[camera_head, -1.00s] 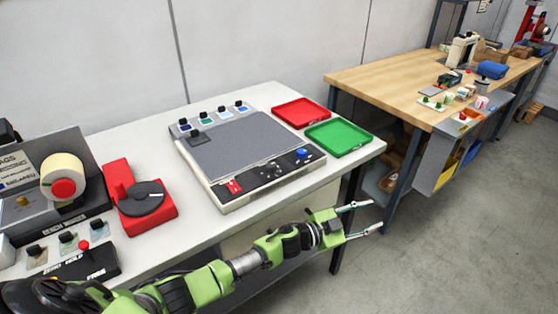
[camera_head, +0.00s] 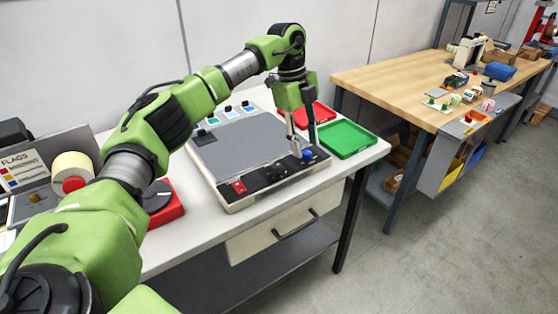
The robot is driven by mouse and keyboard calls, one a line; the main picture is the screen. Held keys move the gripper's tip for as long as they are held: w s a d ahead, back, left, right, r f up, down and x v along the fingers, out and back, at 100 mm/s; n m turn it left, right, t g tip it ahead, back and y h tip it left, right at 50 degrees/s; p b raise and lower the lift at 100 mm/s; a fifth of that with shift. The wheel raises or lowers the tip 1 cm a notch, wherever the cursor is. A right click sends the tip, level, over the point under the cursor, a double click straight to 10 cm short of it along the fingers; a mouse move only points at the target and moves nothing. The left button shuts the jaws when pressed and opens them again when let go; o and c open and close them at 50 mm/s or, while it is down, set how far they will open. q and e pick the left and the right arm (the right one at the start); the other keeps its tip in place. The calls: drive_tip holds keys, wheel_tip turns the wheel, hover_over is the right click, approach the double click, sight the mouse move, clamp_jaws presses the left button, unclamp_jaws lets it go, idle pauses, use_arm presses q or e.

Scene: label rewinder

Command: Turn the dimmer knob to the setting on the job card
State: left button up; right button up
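A flat light-table-like device (camera_head: 235,145) with a grey top stands on the white bench. Its front control strip carries a red switch (camera_head: 239,187), small black controls (camera_head: 275,173) and a round blue knob (camera_head: 308,154) at the right end. I cannot tell for sure which one is the dimmer. My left gripper (camera_head: 302,149) points down over the right end of this strip. Its fingers are apart, with the blue knob close by their tips. Whether they touch it I cannot tell. No job card setting is readable. My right gripper is not in view.
A green tray (camera_head: 346,138) and a red tray (camera_head: 322,112) lie right of the device. A red unit (camera_head: 172,212) is partly hidden behind my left arm. A "FLAGS" panel (camera_head: 25,165) stands far left. A wooden bench (camera_head: 400,85) is at the back right.

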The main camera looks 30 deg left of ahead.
use_arm(q)
drive_tip(key=s+a+r+n+y, duration=0.2)
drive_tip(key=s+a+r, duration=0.1)
drive_tip(key=a+r, duration=0.3)
drive_tip(key=p, duration=0.3)
approach(276, 165)
drive_tip(key=shift+g, duration=0.3)
drive_tip(key=f, duration=0.7)
drive_tip(key=shift+w+d+f, duration=0.15)
drive_tip(key=shift+d, duration=0.05)
drive_tip(key=shift+f, duration=0.7)
clamp_jaws()
